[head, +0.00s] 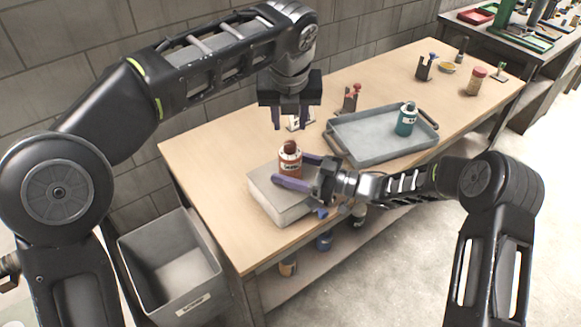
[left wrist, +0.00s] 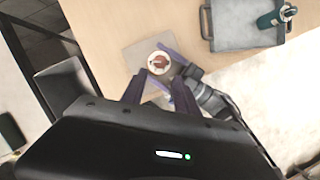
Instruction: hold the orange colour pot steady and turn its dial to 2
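The orange colour pot (head: 290,163) stands upright on a pale grey block on the table, with a dark brown dial on its top. In the left wrist view the pot (left wrist: 159,62) shows from above; the dial's number cannot be read. My right gripper (head: 290,169) reaches in from the right with its purple fingers on either side of the pot; whether they touch it is unclear. My left gripper (head: 290,122) hangs above the pot, fingers pointing down, open and empty. Its fingers also show in the left wrist view (left wrist: 158,90).
The grey block (head: 283,212) lies near the table's front edge. A grey tray (head: 375,150) holding a teal pot (head: 406,120) is to the right. A grey bin (head: 170,270) stands left of the table. Small tools and a jar (head: 476,82) stand farther back.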

